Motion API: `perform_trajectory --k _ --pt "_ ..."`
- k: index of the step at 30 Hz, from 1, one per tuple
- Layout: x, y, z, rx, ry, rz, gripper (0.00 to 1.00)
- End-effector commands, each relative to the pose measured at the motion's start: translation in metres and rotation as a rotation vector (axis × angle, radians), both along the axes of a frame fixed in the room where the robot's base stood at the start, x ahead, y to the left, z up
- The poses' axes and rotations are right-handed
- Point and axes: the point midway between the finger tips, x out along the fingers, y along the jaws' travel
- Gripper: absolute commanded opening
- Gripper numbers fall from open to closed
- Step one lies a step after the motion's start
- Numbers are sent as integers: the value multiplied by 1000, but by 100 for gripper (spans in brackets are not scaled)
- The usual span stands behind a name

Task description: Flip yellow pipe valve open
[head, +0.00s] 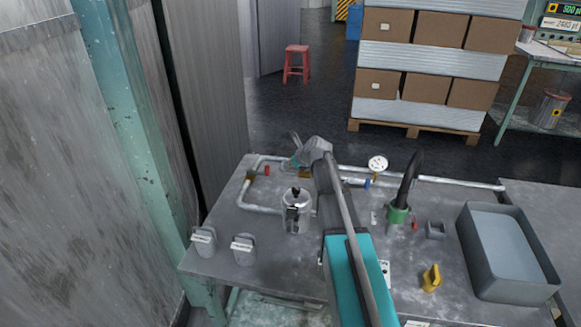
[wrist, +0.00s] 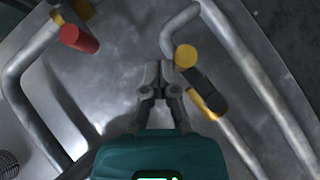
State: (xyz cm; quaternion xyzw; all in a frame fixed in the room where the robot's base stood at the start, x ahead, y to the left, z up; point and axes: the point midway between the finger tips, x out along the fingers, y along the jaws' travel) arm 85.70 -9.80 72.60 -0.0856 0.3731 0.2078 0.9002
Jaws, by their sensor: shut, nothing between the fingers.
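The yellow pipe valve shows in the wrist view, with a rounded yellow handle end (wrist: 186,56), a dark lever part and a yellow-brown body (wrist: 208,106) on a grey pipe. The lever lies at a slant across to the pipe's left side. My gripper (wrist: 163,72) is shut and empty, its fingertips close beside the left of the yellow handle end. I cannot tell whether they touch it. In the head view, a bit of the valve body (head: 305,174) shows under my wrist, and the rest is hidden by my arm.
A red-handled valve (wrist: 80,39) sits on the pipe to the left. The bench (head: 330,280) also bears a metal pot (head: 297,214), a gauge (head: 377,164), a black hose (head: 411,178), a yellow part (head: 431,278) and a grey bin (head: 515,285).

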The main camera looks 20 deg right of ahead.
Motion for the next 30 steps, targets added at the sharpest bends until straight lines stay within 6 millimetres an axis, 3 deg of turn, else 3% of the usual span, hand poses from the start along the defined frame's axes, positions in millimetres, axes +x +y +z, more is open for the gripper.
perform_trajectory --k 21,30 --pt "4 -6 0 -1 -1 -7 0" --pt "-4 -2 0 -1 0 -6 0"
